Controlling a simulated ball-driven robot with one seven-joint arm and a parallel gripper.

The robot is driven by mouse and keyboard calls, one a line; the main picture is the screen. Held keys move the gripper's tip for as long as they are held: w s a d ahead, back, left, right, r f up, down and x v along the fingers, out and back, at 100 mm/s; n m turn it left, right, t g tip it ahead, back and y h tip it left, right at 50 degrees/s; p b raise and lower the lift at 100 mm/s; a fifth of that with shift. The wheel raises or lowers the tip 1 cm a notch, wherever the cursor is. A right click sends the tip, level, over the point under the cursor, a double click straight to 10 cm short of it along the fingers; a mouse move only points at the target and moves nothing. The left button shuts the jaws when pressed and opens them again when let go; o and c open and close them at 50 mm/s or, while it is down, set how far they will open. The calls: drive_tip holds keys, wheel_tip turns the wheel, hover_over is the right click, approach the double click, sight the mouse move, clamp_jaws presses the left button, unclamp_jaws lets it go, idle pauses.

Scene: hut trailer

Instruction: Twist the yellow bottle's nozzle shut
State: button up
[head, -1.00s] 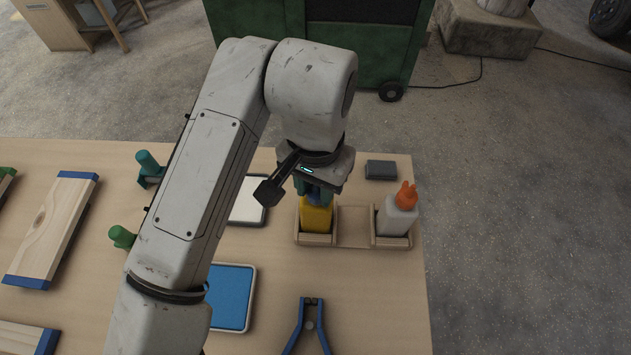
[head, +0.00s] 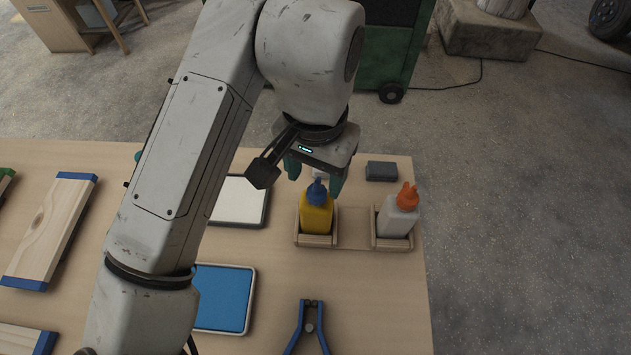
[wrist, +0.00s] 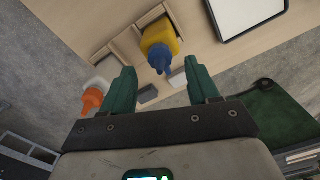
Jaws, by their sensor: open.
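The yellow bottle (head: 316,212) stands upright in the left pocket of a wooden holder (head: 318,241) on the table. Its blue nozzle (head: 317,190) is on top. My gripper (head: 314,178) is open and empty, raised above and behind the bottle. In the wrist view my green fingers (wrist: 158,88) are spread apart, with the yellow bottle (wrist: 158,38) and its blue nozzle (wrist: 161,63) beyond their tips, not touching them. The nozzle's exact turn is too small to tell.
A white bottle with an orange nozzle (head: 408,197) stands in the holder's right pocket. A dark grey block (head: 381,171) lies behind it. Blue-handled pliers (head: 309,326), a blue pad (head: 224,299) and a white pad (head: 238,201) lie nearby. The table's right edge is close.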

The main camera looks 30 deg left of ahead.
sight(317, 183)
wheel_tip(317, 183, up, 7)
drive_tip(key=shift+f, duration=0.2)
idle(0.6)
